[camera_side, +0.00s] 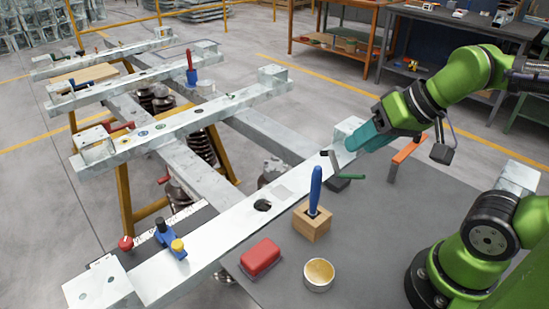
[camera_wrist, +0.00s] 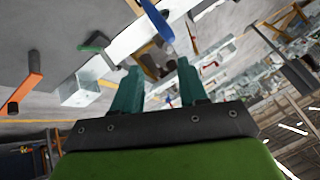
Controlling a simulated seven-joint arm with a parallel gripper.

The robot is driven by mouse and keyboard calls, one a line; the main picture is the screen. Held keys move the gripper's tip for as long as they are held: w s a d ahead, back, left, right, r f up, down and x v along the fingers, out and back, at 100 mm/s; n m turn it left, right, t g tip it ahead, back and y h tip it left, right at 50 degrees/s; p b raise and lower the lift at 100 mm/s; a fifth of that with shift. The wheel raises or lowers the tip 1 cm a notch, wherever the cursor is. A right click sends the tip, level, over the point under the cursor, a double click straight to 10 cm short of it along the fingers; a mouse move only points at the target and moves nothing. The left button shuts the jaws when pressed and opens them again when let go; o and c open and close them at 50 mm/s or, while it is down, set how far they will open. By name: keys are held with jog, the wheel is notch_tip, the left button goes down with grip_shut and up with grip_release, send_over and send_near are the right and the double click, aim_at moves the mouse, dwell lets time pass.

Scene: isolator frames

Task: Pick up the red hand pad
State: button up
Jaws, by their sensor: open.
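The red hand pad (camera_side: 261,258) lies on the grey table, near its left edge beside the long metal beam. In the side view it stands between the beam and a small round cup. My gripper (camera_side: 357,140) has teal fingers and hangs at the right end of the beam, well above and behind the pad. In the wrist view its two fingers (camera_wrist: 158,88) are apart with nothing held between them. The red pad cannot be made out in the wrist view.
A wooden block (camera_side: 312,224) with an upright blue handle (camera_side: 315,190) stands behind the pad. A round cup (camera_side: 319,274) sits right of it. The table's right middle is clear.

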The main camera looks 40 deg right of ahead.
jog(key=o, duration=1.1)
jog(key=n+g+h, duration=0.2)
jog(key=n+g, duration=0.2)
jog(key=g, duration=0.3)
send_near(261, 253)
notch_tip(261, 253, down, 5)
jog(key=shift+s+r, duration=0.1)
jog(key=shift+f, duration=2.65)
